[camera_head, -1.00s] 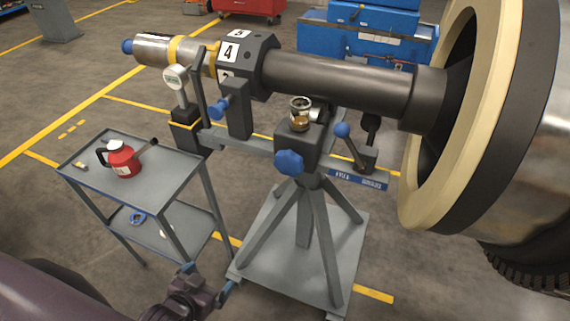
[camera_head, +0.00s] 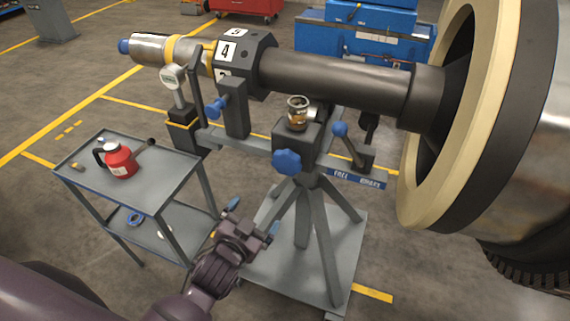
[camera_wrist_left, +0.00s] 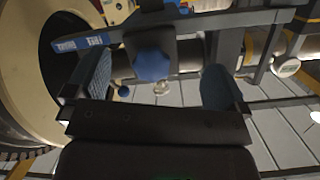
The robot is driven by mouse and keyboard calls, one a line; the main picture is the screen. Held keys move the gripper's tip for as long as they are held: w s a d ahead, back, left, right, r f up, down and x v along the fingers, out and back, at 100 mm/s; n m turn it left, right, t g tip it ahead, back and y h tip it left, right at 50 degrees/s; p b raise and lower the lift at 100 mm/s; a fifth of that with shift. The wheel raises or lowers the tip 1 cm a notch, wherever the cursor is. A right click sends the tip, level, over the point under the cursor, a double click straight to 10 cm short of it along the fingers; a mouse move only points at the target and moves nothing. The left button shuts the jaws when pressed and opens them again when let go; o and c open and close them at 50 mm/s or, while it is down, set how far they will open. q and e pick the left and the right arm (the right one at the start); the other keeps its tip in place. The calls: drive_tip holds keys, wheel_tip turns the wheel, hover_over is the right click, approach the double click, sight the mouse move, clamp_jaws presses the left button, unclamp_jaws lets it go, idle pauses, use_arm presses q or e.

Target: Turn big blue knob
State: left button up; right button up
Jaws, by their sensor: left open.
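The big blue knob (camera_head: 287,162) is a lobed handwheel on the front of the dark block on the rotor stand (camera_head: 305,230). In the left wrist view the knob (camera_wrist_left: 152,65) shows between the two fingers, beyond their tips. My left gripper (camera_head: 251,215) is open and empty, below and to the left of the knob and apart from it. Its blue-padded fingers also show in the left wrist view (camera_wrist_left: 160,80). My right gripper is not in view.
A grey two-shelf cart (camera_head: 185,170) with a red oil can (camera_head: 120,161) stands left of the stand. A smaller blue knob (camera_head: 214,108) and a blue-tipped lever (camera_head: 339,129) flank the big knob. A large rotor wheel (camera_head: 440,190) fills the right.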

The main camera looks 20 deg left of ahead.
sight(283, 168)
use_arm(q)
wheel_tip(283, 168, up, 5)
drive_tip(key=w+d+m+t, duration=0.2)
drive_tip(key=d+m+t, duration=0.1)
drive_tip(key=w, duration=0.9)
drive_tip(key=shift+w+r, duration=0.1)
drive_tip(key=shift+w, duration=0.9)
drive_tip(key=shift+c, duration=0.5)
drive_tip(key=c, duration=0.8)
drive_tip(key=shift+r, duration=0.1)
